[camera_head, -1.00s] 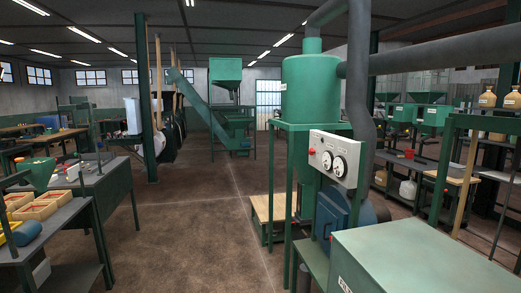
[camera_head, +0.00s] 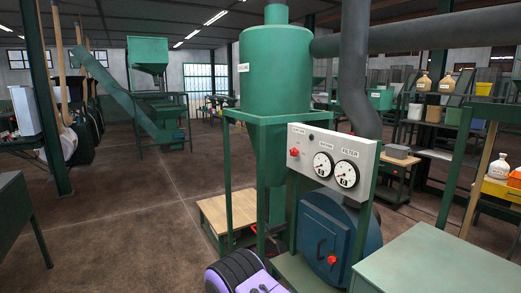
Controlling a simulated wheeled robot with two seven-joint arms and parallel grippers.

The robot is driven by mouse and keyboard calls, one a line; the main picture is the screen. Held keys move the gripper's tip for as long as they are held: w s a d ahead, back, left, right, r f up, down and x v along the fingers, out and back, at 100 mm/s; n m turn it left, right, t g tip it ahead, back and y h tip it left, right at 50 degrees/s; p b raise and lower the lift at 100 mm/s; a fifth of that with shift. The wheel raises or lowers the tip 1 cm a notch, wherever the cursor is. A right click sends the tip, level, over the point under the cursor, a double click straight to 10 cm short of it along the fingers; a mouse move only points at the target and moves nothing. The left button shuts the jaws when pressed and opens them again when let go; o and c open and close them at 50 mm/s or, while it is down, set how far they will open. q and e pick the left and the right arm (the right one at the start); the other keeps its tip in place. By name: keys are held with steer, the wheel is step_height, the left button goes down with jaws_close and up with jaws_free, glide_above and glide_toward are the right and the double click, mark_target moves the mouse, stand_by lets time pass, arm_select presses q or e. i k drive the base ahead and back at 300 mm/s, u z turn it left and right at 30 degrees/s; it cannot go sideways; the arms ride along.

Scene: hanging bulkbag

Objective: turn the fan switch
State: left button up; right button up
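A grey control panel (camera_head: 334,163) stands right of the middle in the head view, in front of the green cyclone's stand. A red knob (camera_head: 294,152) sits at its left side, probably the fan switch; its label is too small to read surely. Two round white gauges, the left one (camera_head: 323,165) and the right one (camera_head: 346,174), sit beside the knob. Below the panel is a blue round fan housing (camera_head: 326,232) with another small red knob (camera_head: 332,260). Neither gripper's fingers show in the view. Nothing touches the panel.
A purple and black part, likely my arm, shows at the bottom middle. A green cabinet top (camera_head: 440,262) stands at the lower right. The green cyclone (camera_head: 274,75) and a wooden platform (camera_head: 227,212) are behind the panel. Open floor (camera_head: 130,230) lies left.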

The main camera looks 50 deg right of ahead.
mark_target(293, 152)
steer(key=z, duration=0.25)
steer(key=i, duration=1)
steer(key=z, duration=1.3)
steer(key=i, duration=0.8)
steer(key=z, duration=0.75)
